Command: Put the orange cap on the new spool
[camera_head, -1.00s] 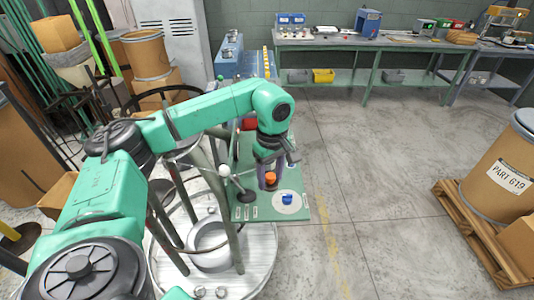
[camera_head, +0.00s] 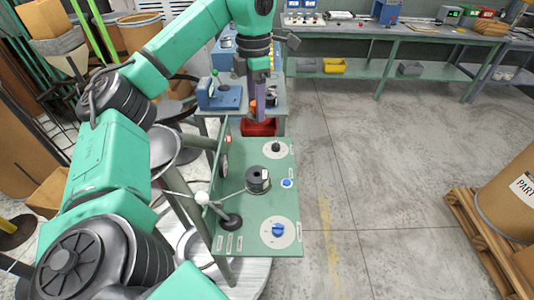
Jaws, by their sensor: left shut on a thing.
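My left gripper (camera_head: 260,112) points down above the far end of the green panel. It is shut on the orange cap (camera_head: 253,106), of which only a small orange part shows beside the fingers. A dark grey spool (camera_head: 257,184) with a pale label stands on the green panel (camera_head: 262,208), nearer to me than the gripper and apart from it. I cannot tell from its look whether this is the new spool. My right gripper is not in view.
The panel carries a blue knob (camera_head: 278,230), a black knob (camera_head: 276,147) and a small blue button (camera_head: 287,183). A white-balled lever (camera_head: 202,198) stands at its left. A red bin (camera_head: 259,128) is behind it. The floor at right is clear up to a pallet (camera_head: 480,230).

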